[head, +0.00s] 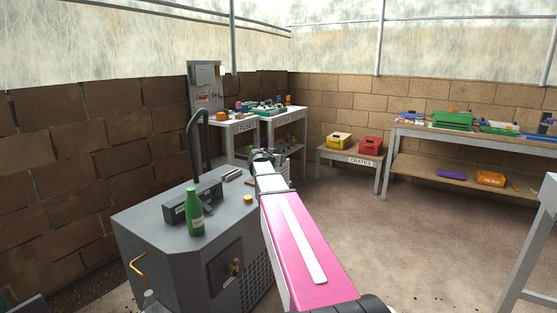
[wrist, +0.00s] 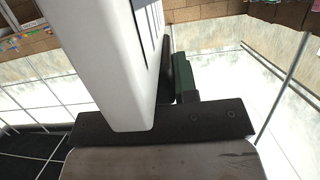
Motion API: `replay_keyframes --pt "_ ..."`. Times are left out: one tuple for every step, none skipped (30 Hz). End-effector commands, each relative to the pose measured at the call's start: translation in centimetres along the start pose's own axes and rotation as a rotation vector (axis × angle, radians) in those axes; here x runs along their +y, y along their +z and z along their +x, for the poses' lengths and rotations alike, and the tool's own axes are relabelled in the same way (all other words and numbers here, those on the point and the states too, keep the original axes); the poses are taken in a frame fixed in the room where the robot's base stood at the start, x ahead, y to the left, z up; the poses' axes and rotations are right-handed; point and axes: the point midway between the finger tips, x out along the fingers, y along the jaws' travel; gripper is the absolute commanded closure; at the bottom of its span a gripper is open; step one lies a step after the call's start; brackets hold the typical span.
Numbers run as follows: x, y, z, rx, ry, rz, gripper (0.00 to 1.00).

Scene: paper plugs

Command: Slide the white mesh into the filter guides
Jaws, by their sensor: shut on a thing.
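My gripper (wrist: 170,85) is shut on the white mesh (wrist: 95,50), which fills much of the left half of the wrist view. It shows as a smooth white block side, with a narrow slotted face along its right edge. A dark finger and a green part stand close to its right side. In the head view my gripper (head: 264,157) is at the far end of my pink arm, beyond the grey cabinet (head: 160,245). My arm hides most of the mesh there. I cannot make out the filter guides in either view.
On the cabinet top stand a green bottle (head: 195,212), a dark grey box (head: 192,203), a black hose (head: 193,140) and a small yellow-orange piece (head: 248,199). Behind are a table labelled FUSES (head: 247,127), a low crates bench (head: 350,154) and a long table (head: 470,134). Floor is open at right.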

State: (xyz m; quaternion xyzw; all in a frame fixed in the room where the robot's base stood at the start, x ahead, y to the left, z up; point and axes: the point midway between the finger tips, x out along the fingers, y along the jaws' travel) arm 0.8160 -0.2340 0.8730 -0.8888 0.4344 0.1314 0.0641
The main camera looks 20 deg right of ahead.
Motion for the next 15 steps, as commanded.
replay_keyframes --pt "0.00 0.09 0.03 0.000 0.000 0.000 1.00" --pt "-0.01 0.14 0.05 0.000 0.000 0.000 1.00" --pt "-0.01 0.21 0.07 0.000 0.000 0.000 1.00" --pt "-0.01 0.27 0.08 0.000 0.000 0.000 1.00" --pt "0.00 0.32 0.10 0.000 0.000 0.000 1.00" --pt "-0.01 0.40 0.12 0.000 0.000 0.000 1.00" --pt "0.00 0.45 0.14 0.000 0.000 0.000 1.00" --pt "-0.01 0.51 0.16 0.000 0.000 0.000 1.00" --pt "-0.01 0.59 0.18 0.000 0.000 0.000 1.00" --pt "-0.01 0.64 0.20 0.000 0.000 0.001 1.00" --pt "-0.01 0.71 0.22 0.000 0.000 0.001 1.00" --pt "-0.01 0.78 0.24 0.000 0.000 0.001 1.00" --pt "-0.01 0.84 0.26 0.000 0.000 0.000 1.00" --pt "-0.01 0.89 0.28 0.000 0.000 0.000 1.00" --pt "-0.02 0.97 0.30 0.000 0.000 0.000 1.00"
